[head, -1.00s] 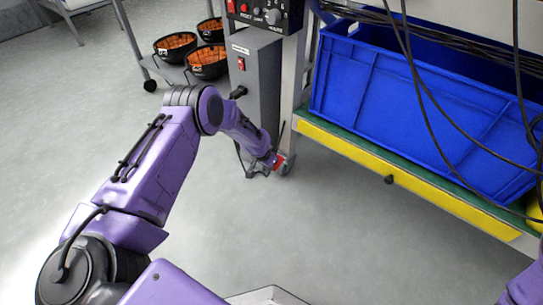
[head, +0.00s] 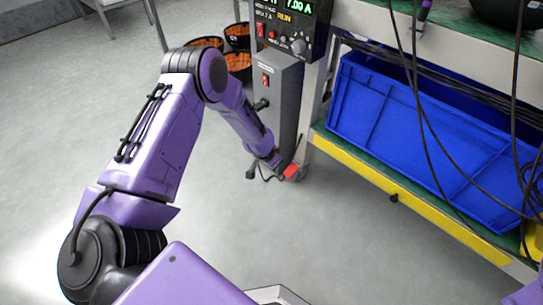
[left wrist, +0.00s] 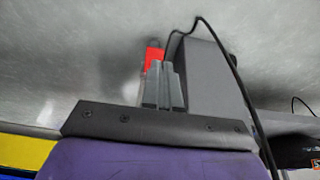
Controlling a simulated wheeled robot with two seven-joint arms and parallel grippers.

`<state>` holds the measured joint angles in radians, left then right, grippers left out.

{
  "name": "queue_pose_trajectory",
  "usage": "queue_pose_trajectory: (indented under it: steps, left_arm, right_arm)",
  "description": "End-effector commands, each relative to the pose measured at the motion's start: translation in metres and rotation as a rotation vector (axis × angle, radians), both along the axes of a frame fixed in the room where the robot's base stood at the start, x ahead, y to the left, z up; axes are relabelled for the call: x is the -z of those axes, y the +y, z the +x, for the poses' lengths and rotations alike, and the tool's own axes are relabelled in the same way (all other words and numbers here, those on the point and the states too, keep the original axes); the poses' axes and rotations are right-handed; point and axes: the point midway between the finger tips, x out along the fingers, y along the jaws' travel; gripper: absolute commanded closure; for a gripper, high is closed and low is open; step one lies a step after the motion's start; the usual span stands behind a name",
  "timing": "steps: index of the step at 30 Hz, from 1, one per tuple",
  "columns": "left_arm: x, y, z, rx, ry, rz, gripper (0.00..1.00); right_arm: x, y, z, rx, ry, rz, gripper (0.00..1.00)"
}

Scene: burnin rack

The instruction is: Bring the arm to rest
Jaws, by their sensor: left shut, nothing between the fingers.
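My left arm reaches in from the lower left of the head view. My left gripper (head: 287,172) hangs low beside the grey upright box (head: 277,100), near the rack's leg. In the left wrist view the two grey fingers (left wrist: 163,84) are together with nothing between them. A small red part (left wrist: 154,55) shows just beyond the fingertips; I cannot tell what it belongs to. Red also shows at the gripper in the head view. The grey box (left wrist: 212,75) stands close beside the fingers, and I cannot tell whether they touch. My right gripper is out of view.
A lit control panel (head: 293,25) sits above the grey box. A blue crate (head: 400,135) stands on the rack's lower shelf with its yellow edge (head: 365,178). Black cables (head: 418,95) hang in front. The floor (head: 300,235) in front is clear.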

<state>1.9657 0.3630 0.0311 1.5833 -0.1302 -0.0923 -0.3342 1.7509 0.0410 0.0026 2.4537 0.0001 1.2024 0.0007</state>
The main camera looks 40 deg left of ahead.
Motion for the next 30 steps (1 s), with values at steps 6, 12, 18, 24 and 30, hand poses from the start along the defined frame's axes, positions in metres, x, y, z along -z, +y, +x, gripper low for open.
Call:
queue_pose_trajectory:
  steps: [6, 12, 18, 24, 30]
  left_arm:
    - [-0.005, 0.001, -0.005, -0.001, 0.000, 0.000, 1.00]
    - [-0.005, 0.001, -0.005, -0.001, 0.000, 0.000, 1.00]
    - [-0.005, 0.001, -0.005, 0.000, 0.000, 0.000, 1.00]
    - [-0.006, 0.000, 0.004, -0.208, -0.126, -0.053, 1.00]
    - [0.026, -0.032, -0.114, -0.652, -0.216, -0.106, 1.00]
  right_arm:
    - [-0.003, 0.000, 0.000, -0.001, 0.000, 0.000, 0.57]
    - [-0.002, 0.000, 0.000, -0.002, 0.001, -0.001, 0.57]
    - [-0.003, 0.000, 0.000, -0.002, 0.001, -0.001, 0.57]
    - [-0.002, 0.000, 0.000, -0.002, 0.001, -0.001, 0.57]
    - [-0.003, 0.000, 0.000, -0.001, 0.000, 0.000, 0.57]
